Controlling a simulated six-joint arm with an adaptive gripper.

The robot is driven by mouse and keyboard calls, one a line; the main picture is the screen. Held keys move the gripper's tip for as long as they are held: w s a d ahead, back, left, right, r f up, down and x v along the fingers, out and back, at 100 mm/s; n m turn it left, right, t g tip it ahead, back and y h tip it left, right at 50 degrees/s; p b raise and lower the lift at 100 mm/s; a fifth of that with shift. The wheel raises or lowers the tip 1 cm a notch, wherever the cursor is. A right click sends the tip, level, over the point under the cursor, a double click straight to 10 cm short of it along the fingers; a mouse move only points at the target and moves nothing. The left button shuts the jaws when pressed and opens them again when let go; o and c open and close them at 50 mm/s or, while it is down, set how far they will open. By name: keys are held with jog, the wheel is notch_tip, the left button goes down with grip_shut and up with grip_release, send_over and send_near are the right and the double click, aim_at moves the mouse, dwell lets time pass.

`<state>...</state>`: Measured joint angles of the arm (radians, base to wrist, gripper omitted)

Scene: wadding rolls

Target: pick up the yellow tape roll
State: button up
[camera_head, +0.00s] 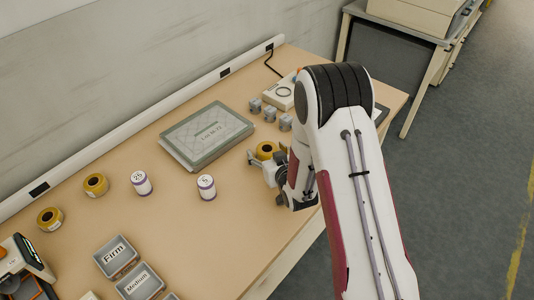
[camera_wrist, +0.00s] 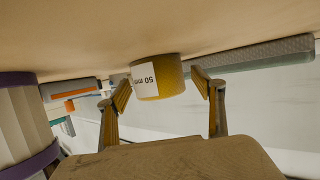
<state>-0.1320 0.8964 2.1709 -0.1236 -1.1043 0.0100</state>
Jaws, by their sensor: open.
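A yellow tape roll (camera_head: 266,150) stands on the table beside my gripper (camera_head: 262,166). In the wrist view the yellow tape roll (camera_wrist: 168,83), with a white "50 mm" label shown upside down, sits ahead of and between the fingertips of my gripper (camera_wrist: 162,86). The fingers are open; a gap shows at the right, and the left fingertip looks close to the label. I cannot tell whether it touches. Two other yellow rolls (camera_head: 95,184) and (camera_head: 50,218) stand at the left of the table in the head view.
White rolls with purple bands (camera_head: 141,182) (camera_head: 206,187) stand on the table; one looms at the left in the wrist view (camera_wrist: 22,125). A grey labelled case (camera_head: 207,135), small grey blocks (camera_head: 270,114) and labelled bins (camera_head: 116,256) lie around. The table's front middle is clear.

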aim_at(267, 149)
dwell(0.3)
jog(key=c, duration=1.2)
jog(key=shift+r, duration=0.1)
jog(key=shift+c, duration=0.2)
jog(key=shift+r, duration=4.85)
